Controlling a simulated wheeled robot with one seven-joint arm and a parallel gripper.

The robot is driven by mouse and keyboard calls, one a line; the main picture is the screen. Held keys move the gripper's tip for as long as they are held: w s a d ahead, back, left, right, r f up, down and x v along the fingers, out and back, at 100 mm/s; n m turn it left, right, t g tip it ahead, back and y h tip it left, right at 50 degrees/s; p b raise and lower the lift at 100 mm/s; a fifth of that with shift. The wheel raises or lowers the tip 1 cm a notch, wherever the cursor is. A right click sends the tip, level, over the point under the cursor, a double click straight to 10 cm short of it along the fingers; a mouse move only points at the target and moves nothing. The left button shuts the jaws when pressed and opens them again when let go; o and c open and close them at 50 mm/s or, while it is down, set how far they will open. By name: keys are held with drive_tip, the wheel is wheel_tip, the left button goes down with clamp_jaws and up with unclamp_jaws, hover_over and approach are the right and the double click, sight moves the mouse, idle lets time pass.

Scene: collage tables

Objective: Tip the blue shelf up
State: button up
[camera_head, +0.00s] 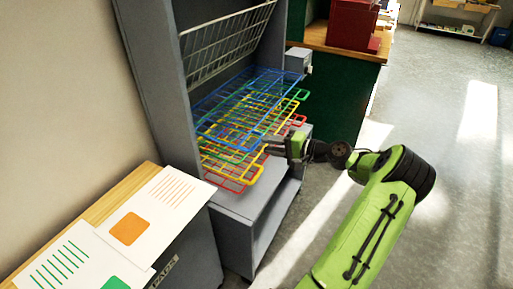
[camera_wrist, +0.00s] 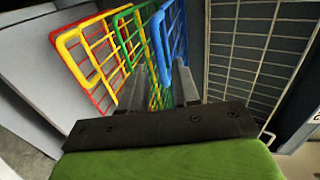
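The blue shelf (camera_head: 237,98) is a wire rack lying roughly level as the uppermost of the coloured racks in the grey cabinet. Green, yellow and red racks (camera_head: 238,184) lie below it. My gripper (camera_head: 268,144) is at the front of the stack, low and to the right. In the wrist view, which is turned sideways, the blue shelf (camera_wrist: 165,35) runs down into the gap between the separated fingers of my gripper (camera_wrist: 163,88). The green rack (camera_wrist: 122,45) shows beside the left finger. Whether a finger touches any rack cannot be told.
A grey wire rack (camera_head: 225,42) stands tilted up above the blue shelf. It also shows at right in the wrist view (camera_wrist: 255,50). The cabinet's side wall (camera_head: 160,70) bounds the left. A green counter with a red box (camera_head: 350,25) stands right. Open floor lies further right.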

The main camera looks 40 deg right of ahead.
sight(258, 141)
drive_tip(key=b+x, duration=0.1)
drive_tip(key=x, duration=0.4)
drive_tip(key=shift+c, duration=0.5)
clamp_jaws()
